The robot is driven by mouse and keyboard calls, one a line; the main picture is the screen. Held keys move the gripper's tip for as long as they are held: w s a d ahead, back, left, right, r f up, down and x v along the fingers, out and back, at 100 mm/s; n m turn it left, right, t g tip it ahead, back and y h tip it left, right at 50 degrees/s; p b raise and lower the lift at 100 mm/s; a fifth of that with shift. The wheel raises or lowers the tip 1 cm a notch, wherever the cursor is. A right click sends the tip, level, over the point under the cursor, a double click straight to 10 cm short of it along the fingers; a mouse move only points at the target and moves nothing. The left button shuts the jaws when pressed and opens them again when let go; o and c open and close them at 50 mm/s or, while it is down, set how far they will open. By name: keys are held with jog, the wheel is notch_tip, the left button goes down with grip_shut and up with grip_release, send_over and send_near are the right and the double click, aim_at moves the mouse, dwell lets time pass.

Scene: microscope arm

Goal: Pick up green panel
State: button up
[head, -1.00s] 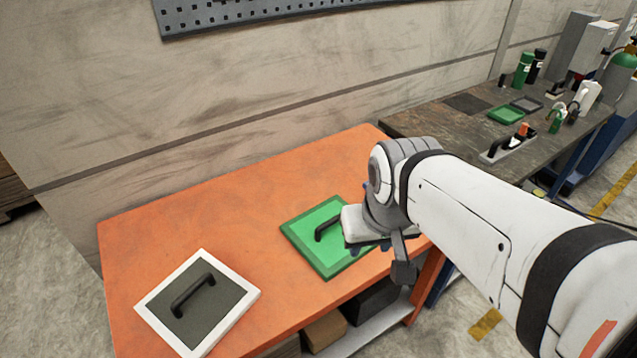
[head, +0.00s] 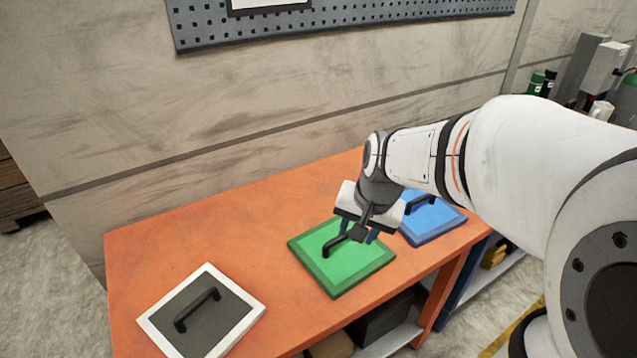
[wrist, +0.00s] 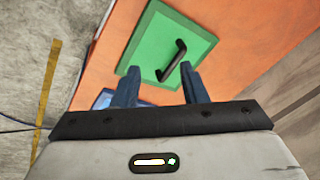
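The green panel (head: 345,270) lies flat on the orange table, with a black handle (head: 338,245) standing up from it. It also shows in the wrist view (wrist: 150,38), where its handle (wrist: 172,60) lies just beyond the fingertips. My gripper (head: 358,238) is above the right part of the panel. In the wrist view my gripper (wrist: 160,74) has its two blue fingers well apart, with nothing held between them. The handle seems to be apart from both fingers. The gap in height between fingertips and panel is hard to judge.
A white-framed grey panel (head: 234,295) with a black handle lies at the table's left. A blue panel (head: 432,226) with a handle lies right of the green one, partly behind my gripper. The orange table (head: 200,245) is clear between the grey and green panels.

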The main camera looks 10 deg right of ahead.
aim_at(342, 238)
jog(key=w+f+m, duration=0.2)
jog(key=w+f, duration=0.2)
jog(key=f, duration=0.1)
jog(key=w+f+m, duration=0.2)
jog(key=w+f, duration=0.3)
jog(key=f, duration=0.1)
jog(key=w+f+m, duration=0.2)
jog(key=w+f, duration=0.2)
jog(key=f, duration=0.2)
jog(key=shift+w+y+b, duration=0.15)
jog(key=shift+y+b, duration=0.15)
jog(key=shift+b, duration=0.1)
jog(key=shift+c, duration=0.5)
jog(key=shift+d, duration=0.1)
grip_shut()
